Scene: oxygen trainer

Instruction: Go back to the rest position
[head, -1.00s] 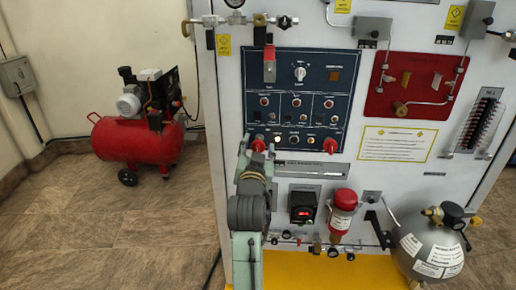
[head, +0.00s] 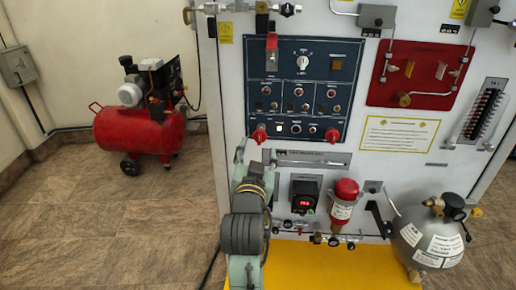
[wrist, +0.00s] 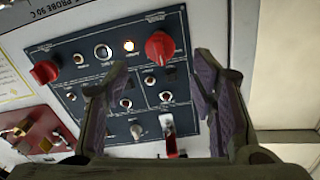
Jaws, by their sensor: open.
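My gripper (wrist: 158,62) is open and empty in the wrist view, its two fingers apart in front of the blue control panel (wrist: 85,55). A red knob (wrist: 160,48) shows beyond the fingertips, and no finger closes on it. In the head view my arm stands low in front of the panel (head: 345,60), and its end is just below the left red knob (head: 259,135). The fingers are hard to make out there. A second red knob (head: 332,135) sits to the right.
A red compressor (head: 140,130) stands on the floor at left. A grey gas cylinder (head: 425,240) stands at lower right. A red cylinder (head: 344,195) and a digital display box (head: 304,196) sit right of my arm. Open floor (head: 90,230) lies at left.

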